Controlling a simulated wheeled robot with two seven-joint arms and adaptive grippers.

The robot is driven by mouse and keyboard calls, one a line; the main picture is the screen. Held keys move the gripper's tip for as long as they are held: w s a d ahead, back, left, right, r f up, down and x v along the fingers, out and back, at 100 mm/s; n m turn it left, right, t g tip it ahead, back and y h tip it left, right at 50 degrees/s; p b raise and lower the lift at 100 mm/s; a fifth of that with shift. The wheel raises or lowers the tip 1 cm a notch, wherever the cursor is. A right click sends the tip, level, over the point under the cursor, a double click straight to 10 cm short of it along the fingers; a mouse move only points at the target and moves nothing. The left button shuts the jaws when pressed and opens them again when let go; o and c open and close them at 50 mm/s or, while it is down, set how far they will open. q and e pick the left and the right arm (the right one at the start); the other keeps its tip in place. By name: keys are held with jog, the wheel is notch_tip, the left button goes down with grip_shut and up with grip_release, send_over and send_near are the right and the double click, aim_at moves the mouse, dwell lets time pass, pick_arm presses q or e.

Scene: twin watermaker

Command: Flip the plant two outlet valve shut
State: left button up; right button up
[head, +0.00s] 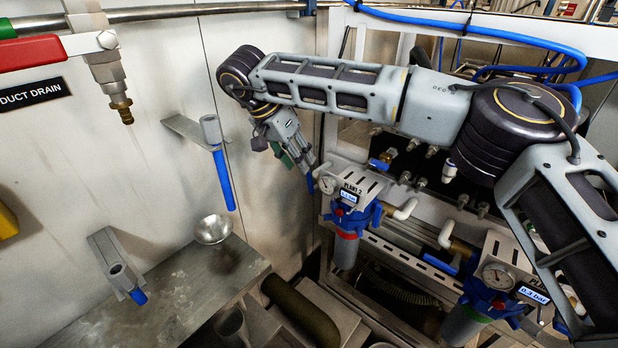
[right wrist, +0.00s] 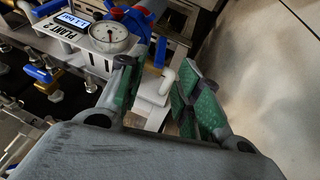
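The plant two unit (head: 357,186) has a white labelled bracket, a gauge and a blue-topped filter housing. In the right wrist view its label plate and round gauge (right wrist: 108,37) show at upper left. A blue lever (head: 319,170) stands beside the gauge, close to my right fingertips; I take it for the outlet valve handle. Contact with the lever cannot be told. My left gripper is out of view.
A second filter unit with a gauge (head: 497,277) stands at lower right. Other blue-handled valves (head: 381,164) and fittings crowd behind plant two. A metal bench (head: 165,300) with a small bowl (head: 213,229) is at left. A red-handled drain valve (head: 45,52) hangs at upper left.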

aim_at(307, 174)
jog(key=shift+x, duration=3.65)
grip_shut()
